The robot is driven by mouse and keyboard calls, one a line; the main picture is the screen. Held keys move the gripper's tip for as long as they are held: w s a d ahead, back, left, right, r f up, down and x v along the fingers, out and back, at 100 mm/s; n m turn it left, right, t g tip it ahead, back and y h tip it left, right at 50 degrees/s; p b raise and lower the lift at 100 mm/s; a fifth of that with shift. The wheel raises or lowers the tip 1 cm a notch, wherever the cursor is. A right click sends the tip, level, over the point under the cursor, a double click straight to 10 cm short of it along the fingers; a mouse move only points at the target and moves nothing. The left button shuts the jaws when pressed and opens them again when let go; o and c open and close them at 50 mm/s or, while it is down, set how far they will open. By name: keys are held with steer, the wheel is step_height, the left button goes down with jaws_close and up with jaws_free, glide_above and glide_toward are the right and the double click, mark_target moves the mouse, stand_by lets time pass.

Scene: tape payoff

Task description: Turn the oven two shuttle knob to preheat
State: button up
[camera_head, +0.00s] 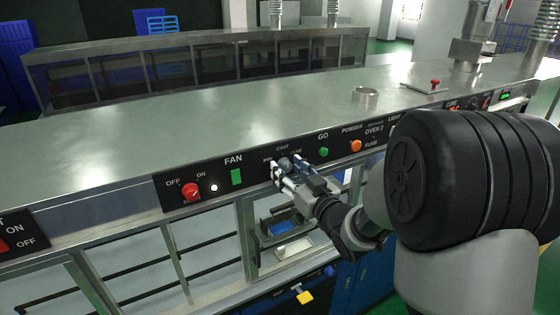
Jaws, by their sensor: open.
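A small dark grey knob (285,163) sits on the black control panel, under a label that reads COAT. Small labels also stand to its left and right, partly hidden and too small to read surely. It appears to be the shuttle knob, but its pointer direction cannot be told. My gripper (288,172) is open, with its fingers at the panel around or just in front of the knob. Whether the fingers touch it cannot be told.
A framed opening with a blue tray (281,225) lies below.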

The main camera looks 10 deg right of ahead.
steer(key=shift+w, duration=0.1)
steer(key=shift+c, duration=0.4)
steer(key=c, duration=1)
